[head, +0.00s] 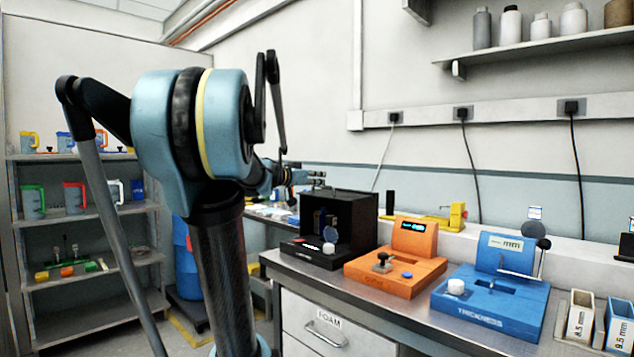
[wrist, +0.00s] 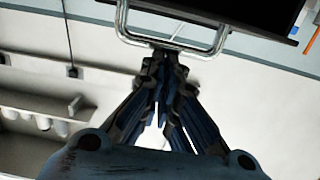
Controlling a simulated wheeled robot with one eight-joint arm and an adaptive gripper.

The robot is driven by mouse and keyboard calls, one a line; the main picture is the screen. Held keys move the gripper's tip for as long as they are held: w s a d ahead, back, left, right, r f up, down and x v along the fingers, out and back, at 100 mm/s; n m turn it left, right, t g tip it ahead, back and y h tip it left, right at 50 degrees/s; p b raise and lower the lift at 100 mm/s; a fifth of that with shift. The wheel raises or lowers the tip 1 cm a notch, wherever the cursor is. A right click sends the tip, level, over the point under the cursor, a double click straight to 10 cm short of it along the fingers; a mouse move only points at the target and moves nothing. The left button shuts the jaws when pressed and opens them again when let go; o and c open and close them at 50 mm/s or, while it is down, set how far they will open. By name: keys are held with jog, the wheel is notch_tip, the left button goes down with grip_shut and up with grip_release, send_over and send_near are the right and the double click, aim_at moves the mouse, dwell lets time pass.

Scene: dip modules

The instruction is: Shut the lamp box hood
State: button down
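The lamp box (head: 365,219) is a black box at the left end of the bench in the head view. Its front is open and the inside shows, with a disc and a bluish item in it. In the wrist view a dark panel (wrist: 245,12), apparently its hood, fills the top edge and carries a bright metal loop handle (wrist: 217,38). My gripper (head: 316,180) is at the upper left of the box in the head view. In the wrist view my fingers (wrist: 165,58) come together right at the handle's bar. Whether they touch or hold it is unclear.
An orange module (head: 408,285) and a blue thickness module (head: 500,312) stand to the right of the box. A yellow item (head: 457,216) is behind them. Cables hang from wall sockets (head: 463,112). A shelf unit (head: 90,215) stands at the left.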

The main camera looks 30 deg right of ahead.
jog(key=r+v, duration=0.1)
jog(key=v, duration=0.8)
jog(key=shift+r, duration=0.15)
jog(key=shift+a, duration=0.1)
